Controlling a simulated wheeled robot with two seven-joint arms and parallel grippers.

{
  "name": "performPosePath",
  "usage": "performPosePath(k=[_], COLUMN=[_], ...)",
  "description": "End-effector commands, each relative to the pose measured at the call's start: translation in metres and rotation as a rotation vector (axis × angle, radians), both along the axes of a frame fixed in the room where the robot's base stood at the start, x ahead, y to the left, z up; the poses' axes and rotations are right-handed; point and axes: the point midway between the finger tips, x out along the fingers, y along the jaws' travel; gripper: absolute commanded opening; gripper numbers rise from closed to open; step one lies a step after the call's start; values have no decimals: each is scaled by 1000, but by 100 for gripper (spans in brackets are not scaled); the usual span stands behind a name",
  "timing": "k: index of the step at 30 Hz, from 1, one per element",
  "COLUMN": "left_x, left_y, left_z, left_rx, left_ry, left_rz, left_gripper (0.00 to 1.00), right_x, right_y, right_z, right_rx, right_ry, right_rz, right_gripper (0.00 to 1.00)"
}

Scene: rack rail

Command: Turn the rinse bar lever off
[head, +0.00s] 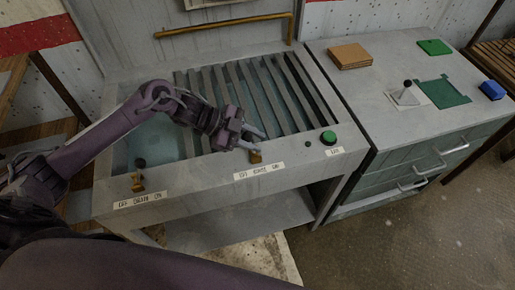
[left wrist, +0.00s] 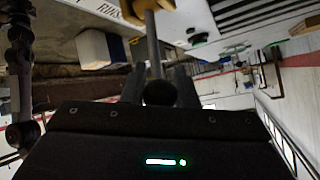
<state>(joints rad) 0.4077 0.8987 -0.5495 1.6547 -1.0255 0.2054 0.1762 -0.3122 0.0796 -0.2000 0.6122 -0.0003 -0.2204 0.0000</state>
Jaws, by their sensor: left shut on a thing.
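The rinse bar lever (left wrist: 152,40) shows in the left wrist view as a metal stem with a black ball knob, rising from a brass base. In the head view its brass base (head: 255,157) sits on the sink's front ledge, above a white label that seems to read off, rinse, on. My left gripper (head: 252,138) is shut on the lever near its black knob; the fingers (left wrist: 160,88) stand on either side of the knob. The gripper hides most of the lever in the head view, so its exact setting is hard to tell. My right gripper is not in view.
Another lever, the drain lever (head: 138,178), stands at the ledge's left end. A green button (head: 328,138) is at the right. Slatted bars (head: 250,95) cover much of the basin.

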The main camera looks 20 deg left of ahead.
Motion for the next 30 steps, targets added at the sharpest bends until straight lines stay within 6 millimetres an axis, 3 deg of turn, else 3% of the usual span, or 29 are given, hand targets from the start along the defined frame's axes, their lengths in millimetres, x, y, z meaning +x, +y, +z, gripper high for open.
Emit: performPosePath(k=[9, 29, 30], left_x=[-9, -10, -11], left_y=[11, 15, 15], left_z=[-4, -2, -2], left_rx=[-147, -201, -201], left_ry=[-98, -135, -135], left_rz=[-1, -1, -1], left_gripper=[0, 0, 28], right_x=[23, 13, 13], right_y=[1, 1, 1], right_z=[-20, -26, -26], right_rx=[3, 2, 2], right_ry=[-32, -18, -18], right_rz=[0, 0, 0], right_gripper=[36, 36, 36])
